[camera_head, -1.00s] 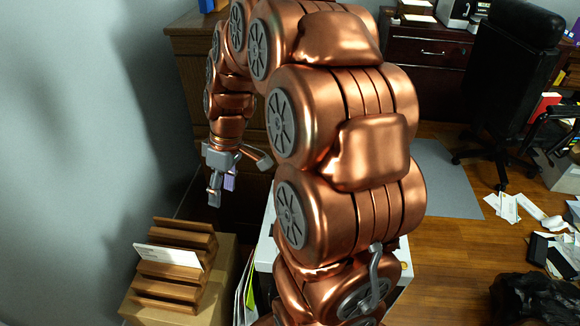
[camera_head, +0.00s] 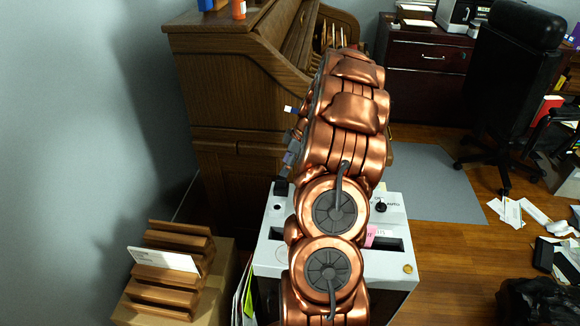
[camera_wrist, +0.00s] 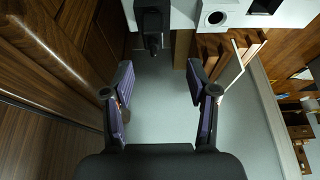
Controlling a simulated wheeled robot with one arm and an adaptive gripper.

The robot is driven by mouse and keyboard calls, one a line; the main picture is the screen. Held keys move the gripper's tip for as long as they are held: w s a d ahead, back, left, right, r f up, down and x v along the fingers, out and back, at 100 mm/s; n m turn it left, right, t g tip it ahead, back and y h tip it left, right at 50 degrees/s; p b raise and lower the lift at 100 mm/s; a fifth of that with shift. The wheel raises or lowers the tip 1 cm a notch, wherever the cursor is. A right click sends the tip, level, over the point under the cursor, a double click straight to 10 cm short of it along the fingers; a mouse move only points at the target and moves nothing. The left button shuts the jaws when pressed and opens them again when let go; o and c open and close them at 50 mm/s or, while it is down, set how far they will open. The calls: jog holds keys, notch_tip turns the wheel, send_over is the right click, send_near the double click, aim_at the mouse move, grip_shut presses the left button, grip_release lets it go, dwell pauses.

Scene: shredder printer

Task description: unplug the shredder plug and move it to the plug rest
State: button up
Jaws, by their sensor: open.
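A black plug-like piece (camera_head: 281,187) sits at the back left corner of the white shredder (camera_head: 385,265). It also shows at the top of the wrist view (camera_wrist: 152,22), beyond the fingertips and roughly between them sideways. My gripper (camera_head: 290,140) is behind that corner in the head view, partly hidden by my arm. In the wrist view my gripper (camera_wrist: 160,85) is open, its purple-padded fingers wide apart with nothing between them. A round dark hole (camera_head: 277,207) lies in the shredder top near the black piece. I cannot tell which part is the plug rest.
A wooden rack (camera_head: 165,285) holding a white card stands on a box at the lower left. A brown wooden desk (camera_head: 235,75) stands behind my gripper. A black office chair (camera_head: 510,80) and scattered papers are at the right. The grey wall side is free.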

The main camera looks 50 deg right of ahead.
aim_at(280, 178)
jog(key=shift+d+p+x, duration=0.2)
jog(key=shift+x, duration=1.15)
jog(key=shift+d+p+x, duration=0.2)
jog(key=shift+p+x, duration=0.05)
jog(key=shift+x, duration=1.15)
jog(key=shift+d+p+x, duration=0.2)
jog(key=shift+x, duration=1.15)
jog(key=shift+s+f, duration=0.15)
grip_shut()
jog(key=c, duration=0.6)
grip_release()
grip_shut()
jog(key=shift+r+b, duration=0.45)
jog(key=shift+r, duration=0.15)
